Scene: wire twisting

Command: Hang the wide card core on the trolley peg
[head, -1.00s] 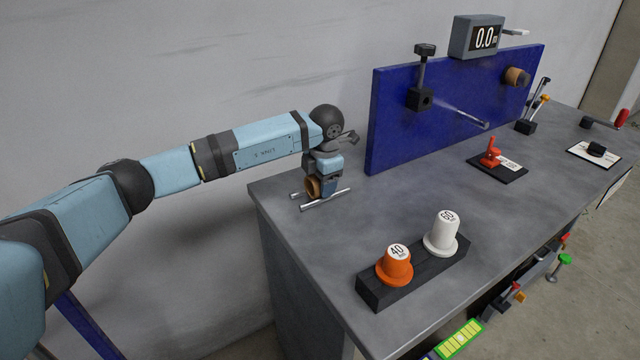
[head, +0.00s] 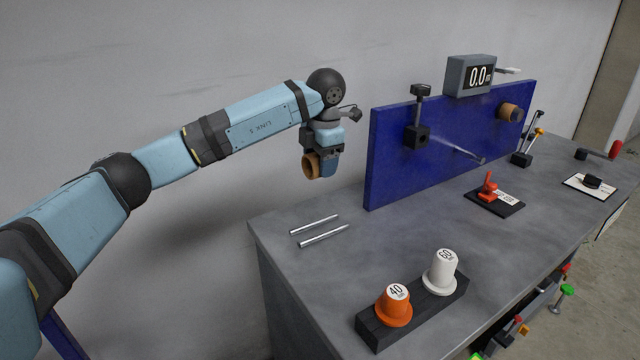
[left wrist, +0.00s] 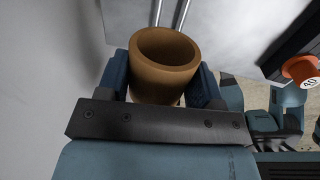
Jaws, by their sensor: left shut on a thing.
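A brown card core (head: 309,167), a short hollow tube, is held in my left gripper (head: 323,163), above and behind the two metal rails on the bench's left end. In the left wrist view the core (left wrist: 165,62) sits between the two blue fingers, its open end facing the camera. The gripper is shut on it, and the core is clear of the bench. I cannot make out the trolley peg in these views. My right gripper does not show in the head view.
Two metal rails (head: 322,235) lie on the grey bench (head: 300,268). A blue upright panel (head: 388,165) stands close right of the gripper, with another brown core (head: 508,112) at its right. An orange cap (head: 394,306) and a white cap (head: 441,272) stand in a black block in front.

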